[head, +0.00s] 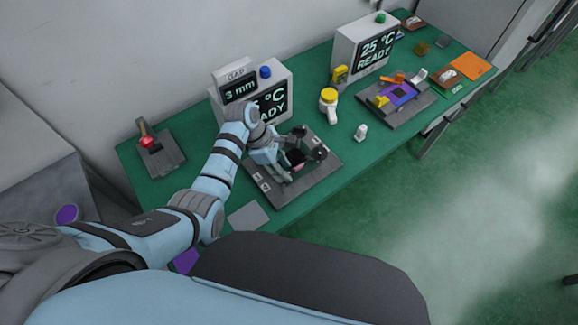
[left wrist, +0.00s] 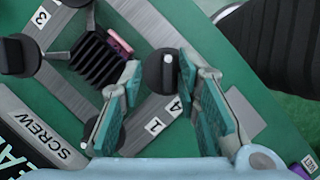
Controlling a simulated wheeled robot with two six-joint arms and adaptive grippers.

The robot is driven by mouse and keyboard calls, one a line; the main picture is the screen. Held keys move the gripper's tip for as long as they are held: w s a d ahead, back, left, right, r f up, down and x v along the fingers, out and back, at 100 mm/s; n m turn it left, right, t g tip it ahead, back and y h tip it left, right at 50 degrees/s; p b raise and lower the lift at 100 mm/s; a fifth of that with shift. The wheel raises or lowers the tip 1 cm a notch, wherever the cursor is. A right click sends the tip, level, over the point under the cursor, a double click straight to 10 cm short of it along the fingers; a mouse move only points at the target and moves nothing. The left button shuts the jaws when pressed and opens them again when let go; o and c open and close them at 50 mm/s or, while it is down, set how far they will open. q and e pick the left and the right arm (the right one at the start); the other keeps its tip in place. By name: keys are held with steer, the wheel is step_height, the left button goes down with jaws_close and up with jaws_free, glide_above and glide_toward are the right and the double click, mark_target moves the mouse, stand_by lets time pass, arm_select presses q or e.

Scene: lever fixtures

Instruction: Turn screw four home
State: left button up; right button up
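My left gripper (head: 283,170) is open over the plate. My right gripper is out of view.
A gap display reading 3 mm (head: 238,90) and a temperature unit (head: 281,84) stand behind the plate. A yellow-topped bottle (head: 328,104) and a small white object (head: 361,132) are to its right. A red-knobbed lever (head: 145,140) stands at left.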

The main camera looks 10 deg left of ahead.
arm_select(q)
steer(key=shift+s+r, duration=0.15)
steer(key=shift+s, duration=0.15)
steer(key=shift+c, duration=0.7)
steer(key=shift+s+d+r, duration=0.1)
steer(key=shift+s+d, duration=0.05)
jaws_close()
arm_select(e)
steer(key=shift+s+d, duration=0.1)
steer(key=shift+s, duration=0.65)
